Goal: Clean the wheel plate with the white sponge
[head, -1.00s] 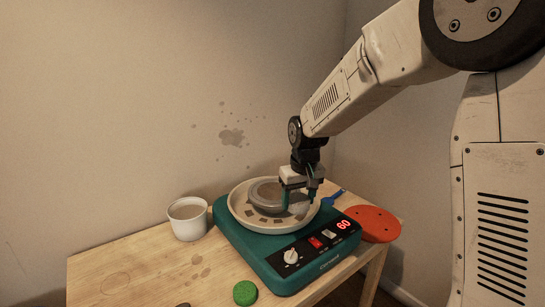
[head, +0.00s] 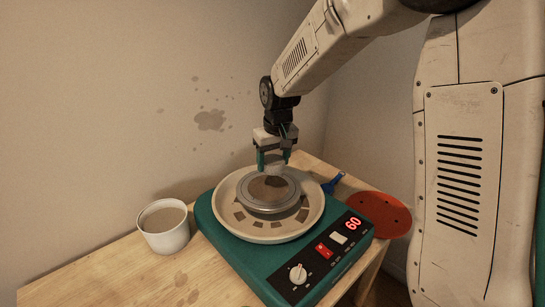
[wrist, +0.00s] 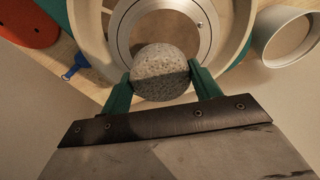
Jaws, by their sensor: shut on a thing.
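The wheel plate (head: 252,194) is a grey round disc with a brown smear on its face, sitting inside a cream splash pan (head: 233,219) on a green wheel base (head: 230,240). My gripper (head: 274,163) points down at the plate's far edge, its green fingers shut on the white sponge (head: 273,170). In the wrist view the sponge (wrist: 160,72) is round, pale grey and speckled, held between both fingertips. It overlaps the rim of the plate (wrist: 122,38) there. I cannot tell whether the sponge touches the plate.
A white cup (head: 166,238) with brownish contents stands left of the base. A red disc with holes (head: 380,214) and a blue tool (head: 332,183) lie to the right. The control panel shows a red 60 (head: 354,224). The wall is close behind.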

